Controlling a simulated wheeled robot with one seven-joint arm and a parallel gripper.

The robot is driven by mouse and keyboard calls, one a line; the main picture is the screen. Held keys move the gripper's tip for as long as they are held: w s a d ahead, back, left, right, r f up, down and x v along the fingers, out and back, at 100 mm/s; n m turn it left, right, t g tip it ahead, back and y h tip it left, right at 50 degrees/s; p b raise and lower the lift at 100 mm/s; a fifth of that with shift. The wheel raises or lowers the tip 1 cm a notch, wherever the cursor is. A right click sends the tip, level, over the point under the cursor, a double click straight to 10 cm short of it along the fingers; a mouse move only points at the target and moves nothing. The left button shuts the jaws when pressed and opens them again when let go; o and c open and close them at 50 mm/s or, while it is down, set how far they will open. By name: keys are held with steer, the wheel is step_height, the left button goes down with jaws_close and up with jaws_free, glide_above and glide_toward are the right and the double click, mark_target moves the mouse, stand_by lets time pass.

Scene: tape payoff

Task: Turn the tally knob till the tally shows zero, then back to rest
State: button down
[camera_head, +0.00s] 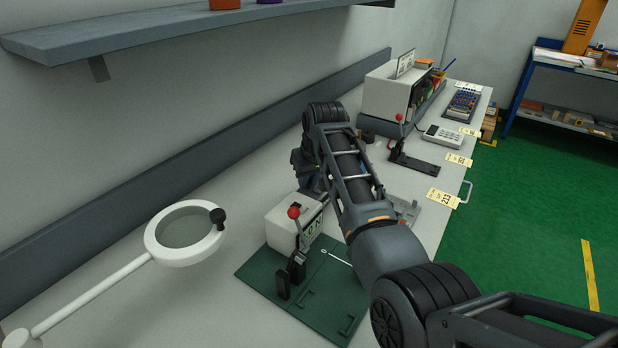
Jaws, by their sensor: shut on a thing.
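My arm reaches from the lower right over the bench and bends down behind its own links. My gripper (308,177) shows only in part, as a dark blue-grey shape left of my forearm, low behind the white box. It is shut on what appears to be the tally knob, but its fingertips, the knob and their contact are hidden. I cannot make out the tally or its figure. The white box (286,220) has a red-ball lever (294,213) and a green-and-white panel partly covered by my arm.
A green board (330,310) with black upright blocks (297,265) lies before the box. A white ring magnifier (153,233) is at left. A second red-ball lever (400,118), a calculator (443,137) and yellow tags (442,198) lie farther along the bench. A shelf (150,32) hangs above.

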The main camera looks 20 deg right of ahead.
steer(key=shift+m, duration=0.3)
steer(key=c, duration=1)
jaws_free()
steer(key=shift+c, duration=0.2)
steer(key=shift+r, duration=0.1)
steer(key=b+v, duration=0.1)
steer(key=v, duration=0.6)
steer(key=shift+r, duration=0.3)
steer(key=shift+s, duration=0.15)
